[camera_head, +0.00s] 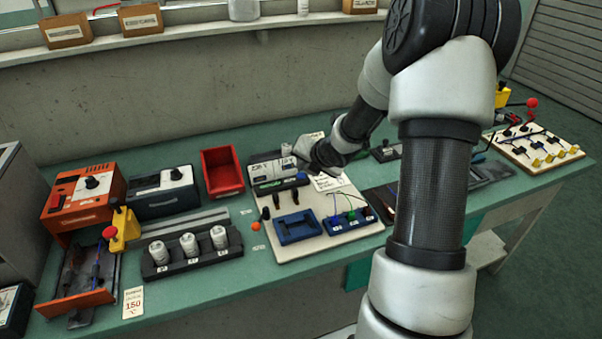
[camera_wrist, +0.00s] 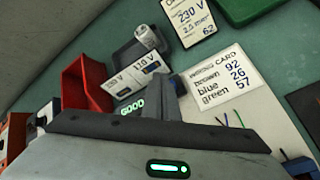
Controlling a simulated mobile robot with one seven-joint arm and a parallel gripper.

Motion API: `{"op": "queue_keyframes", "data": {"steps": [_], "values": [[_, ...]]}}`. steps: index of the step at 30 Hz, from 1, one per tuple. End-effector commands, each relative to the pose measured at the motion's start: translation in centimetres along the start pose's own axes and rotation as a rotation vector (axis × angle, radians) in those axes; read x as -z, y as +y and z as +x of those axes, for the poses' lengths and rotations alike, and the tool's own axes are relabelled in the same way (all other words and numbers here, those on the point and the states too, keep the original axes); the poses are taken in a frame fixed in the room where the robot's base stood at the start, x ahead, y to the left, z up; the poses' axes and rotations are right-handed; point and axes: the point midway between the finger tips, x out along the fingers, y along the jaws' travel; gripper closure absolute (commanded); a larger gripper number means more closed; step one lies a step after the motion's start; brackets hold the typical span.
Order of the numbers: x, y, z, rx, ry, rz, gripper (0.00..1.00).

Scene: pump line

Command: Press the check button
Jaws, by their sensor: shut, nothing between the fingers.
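The test unit (camera_head: 276,172) stands at the back of a pale board (camera_head: 288,245), with label panels and a dark display on its front. In the wrist view its display reads GOOD (camera_wrist: 132,107) in green, beside panels marked with voltages (camera_wrist: 136,79). My gripper (camera_head: 304,150) is over the right end of this unit, pointing down. In the wrist view its fingers (camera_wrist: 164,100) are together and empty, covering part of the unit. I cannot make out the check button; it may be hidden by my gripper. Contact with the unit cannot be told.
A red bin (camera_head: 222,173) stands left of the unit. A wiring card (camera_wrist: 222,82) lies to the right. The board also holds a blue cradle (camera_head: 297,228) and a wired terminal block (camera_head: 347,221). A black rack (camera_head: 190,252) with white cylinders stands at front left.

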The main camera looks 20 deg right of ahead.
Motion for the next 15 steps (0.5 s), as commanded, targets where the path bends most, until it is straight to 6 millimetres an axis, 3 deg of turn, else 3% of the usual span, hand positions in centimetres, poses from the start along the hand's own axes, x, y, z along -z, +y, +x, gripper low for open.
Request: {"op": "queue_keyframes", "data": {"steps": [7, 15], "values": [[-0.3, 0.2, -0.3, 0.0, 0.0, 0.0, 1.0], [-1.6, 1.6, -2.2, 0.0, 0.0, -0.001, 1.0]]}}
